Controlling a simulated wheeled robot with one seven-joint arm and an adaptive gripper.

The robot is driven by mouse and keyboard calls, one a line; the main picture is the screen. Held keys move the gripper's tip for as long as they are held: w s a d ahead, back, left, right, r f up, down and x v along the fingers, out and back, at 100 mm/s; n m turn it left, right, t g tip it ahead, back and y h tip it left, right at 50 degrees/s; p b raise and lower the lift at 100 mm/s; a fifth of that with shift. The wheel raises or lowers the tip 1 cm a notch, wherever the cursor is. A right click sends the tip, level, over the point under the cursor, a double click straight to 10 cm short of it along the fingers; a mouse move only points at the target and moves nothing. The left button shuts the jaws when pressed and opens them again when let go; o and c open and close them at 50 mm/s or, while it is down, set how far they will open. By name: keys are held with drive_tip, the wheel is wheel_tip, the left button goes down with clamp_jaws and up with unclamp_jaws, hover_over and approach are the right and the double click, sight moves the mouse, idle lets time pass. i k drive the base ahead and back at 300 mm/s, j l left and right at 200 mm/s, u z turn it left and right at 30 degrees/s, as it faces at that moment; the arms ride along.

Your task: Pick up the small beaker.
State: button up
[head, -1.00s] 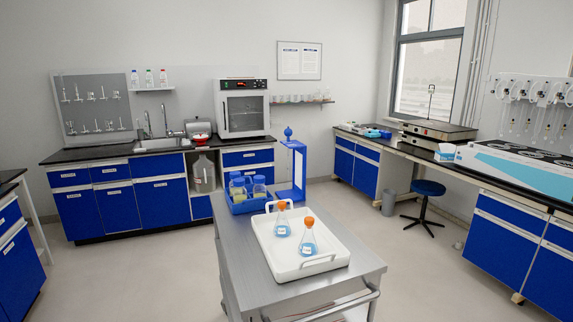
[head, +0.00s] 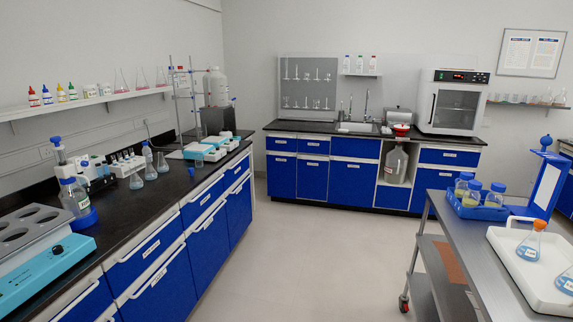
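I cannot pick out a small beaker for certain in the head view. Small glass vessels (head: 150,169) with bluish liquid stand on the left black bench (head: 130,232), but they look like conical flasks. An orange-stoppered flask (head: 530,243) with blue liquid stands in the white tray (head: 513,262) at the right, and a second flask is cut by the right edge. Small glassware (head: 546,97) sits on the back right wall shelf, too small to tell apart. My gripper is not in view.
A metal cart (head: 470,240) at the right carries the tray, a blue rack (head: 478,207) of blue-capped bottles and a blue stand (head: 545,185). A sink bench (head: 340,135) lines the back wall. The floor (head: 310,260) between left bench and cart is clear.

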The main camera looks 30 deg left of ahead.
sight(198, 159)
drive_tip(key=i+j+u, duration=0.25)
drive_tip(key=i+u, duration=0.15)
drive_tip(key=i, duration=0.15)
drive_tip(key=i+u, duration=0.4)
drive_tip(key=i, duration=3.95)
drive_tip(key=i+u, duration=0.15)
drive_tip(key=i, duration=0.6)
drive_tip(key=i+l+u, duration=0.15)
drive_tip(key=i, duration=0.65)
drive_tip(key=u, duration=3.4)
drive_tip(key=l, duration=0.1)
